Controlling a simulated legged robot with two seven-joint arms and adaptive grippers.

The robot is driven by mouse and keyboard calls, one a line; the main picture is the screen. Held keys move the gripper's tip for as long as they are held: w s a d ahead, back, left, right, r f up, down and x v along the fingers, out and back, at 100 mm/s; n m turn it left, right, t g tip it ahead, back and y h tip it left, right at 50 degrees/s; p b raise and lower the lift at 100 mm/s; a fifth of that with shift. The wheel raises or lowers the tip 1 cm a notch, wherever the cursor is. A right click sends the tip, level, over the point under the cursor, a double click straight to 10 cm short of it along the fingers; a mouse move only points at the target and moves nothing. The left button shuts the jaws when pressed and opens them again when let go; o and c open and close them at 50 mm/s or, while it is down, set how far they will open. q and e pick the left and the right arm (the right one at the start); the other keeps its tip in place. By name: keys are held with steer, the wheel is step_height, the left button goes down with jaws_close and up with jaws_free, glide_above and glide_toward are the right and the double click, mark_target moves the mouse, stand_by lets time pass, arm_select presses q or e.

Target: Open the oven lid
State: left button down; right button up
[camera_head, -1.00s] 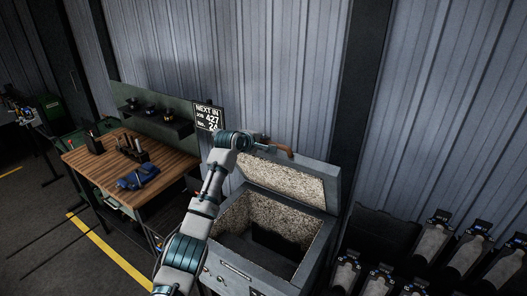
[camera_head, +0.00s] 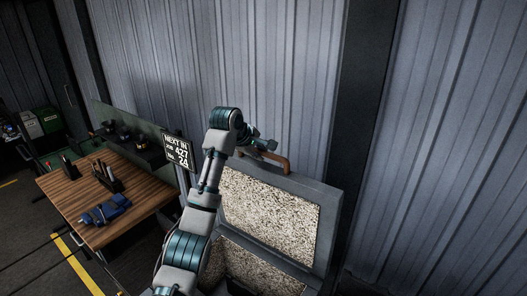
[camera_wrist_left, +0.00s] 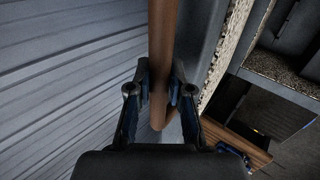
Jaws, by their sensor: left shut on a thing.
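The oven lid (camera_head: 268,212) stands raised at the back of the oven, its speckled lining facing me. The speckled oven interior (camera_head: 250,268) shows open below it, cut off by the bottom of the head view. A brown bar handle (camera_head: 276,160) runs along the lid's top edge. My left gripper (camera_head: 258,145) is at that handle. In the left wrist view the handle (camera_wrist_left: 162,60) passes between the fingers of my left gripper (camera_wrist_left: 160,90), which is shut on it. My left arm hides the lid's left side. My right gripper is not in view.
A wooden workbench (camera_head: 95,200) stands to the left with a blue tool (camera_head: 106,210) on it. A sign (camera_head: 178,150) stands between bench and oven. A corrugated wall (camera_head: 290,70) rises close behind the lid.

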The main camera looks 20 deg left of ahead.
arm_select(q)
steer(key=shift+d+f, duration=0.15)
steer(key=shift+f, duration=0.35)
steer(key=shift+g, duration=0.3)
steer(key=c, duration=1.1)
jaws_free()
steer(key=shift+o, duration=0.2)
steer(key=shift+w, duration=0.25)
steer(key=shift+r, duration=0.25)
steer(key=v, duration=1.1)
steer(key=shift+s, duration=0.25)
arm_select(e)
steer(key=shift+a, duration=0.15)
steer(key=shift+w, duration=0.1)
